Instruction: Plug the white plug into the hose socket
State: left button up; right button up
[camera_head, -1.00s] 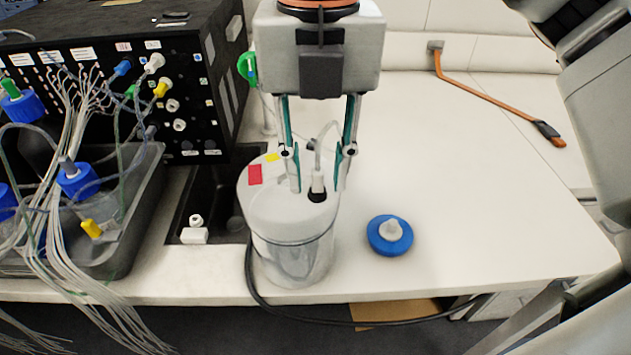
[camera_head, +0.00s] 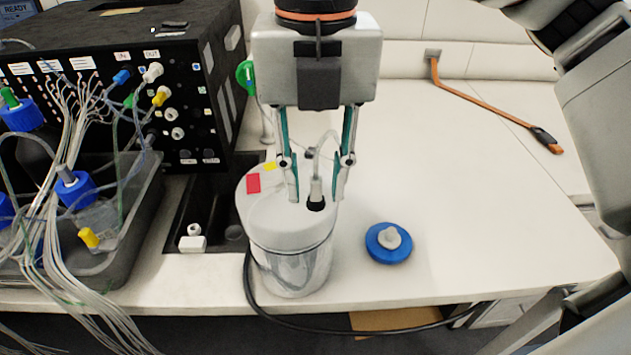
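A white plug (camera_head: 316,188) with a thin clear hose stands upright in a black ring on the lid of a white-topped clear container (camera_head: 276,222). My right gripper (camera_head: 315,192) points down over the lid. Its two fingers are apart, one on each side of the plug, with visible gaps; no contact shows. Several white round ports (camera_head: 172,115) sit on the front of the black box (camera_head: 205,85); I cannot tell which is the hose socket. My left gripper is not in view.
A blue disc with a grey knob (camera_head: 388,242) lies right of the container. A dark tray (camera_head: 135,235) with blue-capped bottles and many tubes stands left. A small white piece (camera_head: 192,243) lies in a dark recess. An orange-handled tool (camera_head: 490,105) lies at back right.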

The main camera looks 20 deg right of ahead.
aim_at(316, 165)
grip_shut()
jog(key=shift+r, duration=0.15)
jog(key=shift+r+p, duration=2)
jog(key=shift+r, duration=0.85)
